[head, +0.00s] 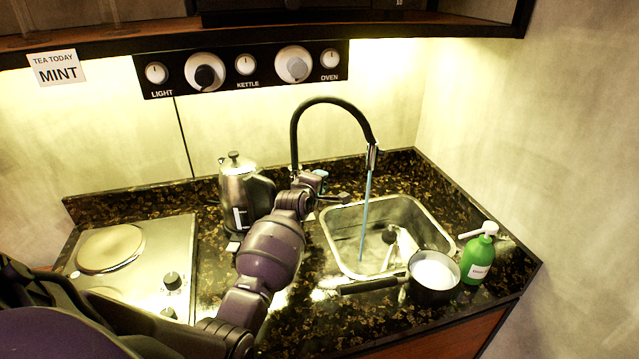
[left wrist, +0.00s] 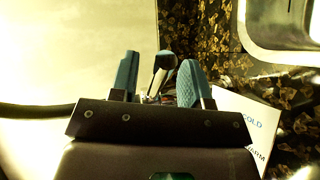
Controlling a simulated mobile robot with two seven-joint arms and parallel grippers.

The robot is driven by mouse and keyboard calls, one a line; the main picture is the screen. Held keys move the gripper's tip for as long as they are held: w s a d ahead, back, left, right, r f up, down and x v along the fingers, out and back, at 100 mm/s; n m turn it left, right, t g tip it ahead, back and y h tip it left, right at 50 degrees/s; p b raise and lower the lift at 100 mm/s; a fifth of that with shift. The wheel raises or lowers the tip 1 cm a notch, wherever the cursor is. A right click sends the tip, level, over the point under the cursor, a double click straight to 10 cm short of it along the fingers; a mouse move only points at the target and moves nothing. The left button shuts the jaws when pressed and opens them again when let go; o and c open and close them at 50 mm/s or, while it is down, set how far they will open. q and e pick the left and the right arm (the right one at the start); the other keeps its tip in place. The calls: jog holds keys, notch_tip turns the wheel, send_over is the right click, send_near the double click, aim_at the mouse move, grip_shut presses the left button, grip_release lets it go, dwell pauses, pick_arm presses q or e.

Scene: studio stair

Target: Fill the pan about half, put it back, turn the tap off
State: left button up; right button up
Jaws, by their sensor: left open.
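The black-hosed tap (head: 333,101) arches over the sink (head: 335,235), and a thin blue stream of water (head: 365,215) runs from its spout into the basin. The pan (head: 436,290) sits at the sink's front right corner, its dark handle (head: 368,286) pointing left; its inside looks pale and its water level is hard to judge. My left gripper (head: 318,190) is at the tap's base. In the left wrist view its blue-padded fingers (left wrist: 158,78) are open, with the round-ended tap lever (left wrist: 165,62) between them. My right gripper is out of view.
A green bottle (head: 478,262) stands right of the pan. A steel kettle (head: 238,190) stands left of the tap, beyond it a hob (head: 150,255). A card reading COLD and WARM (left wrist: 245,120) lies near the lever. Loose items lie in the sink.

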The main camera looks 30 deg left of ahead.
pick_arm(q)
jog(key=shift+w+f, duration=0.1)
jog(key=shift+w, duration=0.1)
grip_shut()
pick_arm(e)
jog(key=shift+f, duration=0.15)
pick_arm(q)
jog(key=shift+w+a, duration=0.1)
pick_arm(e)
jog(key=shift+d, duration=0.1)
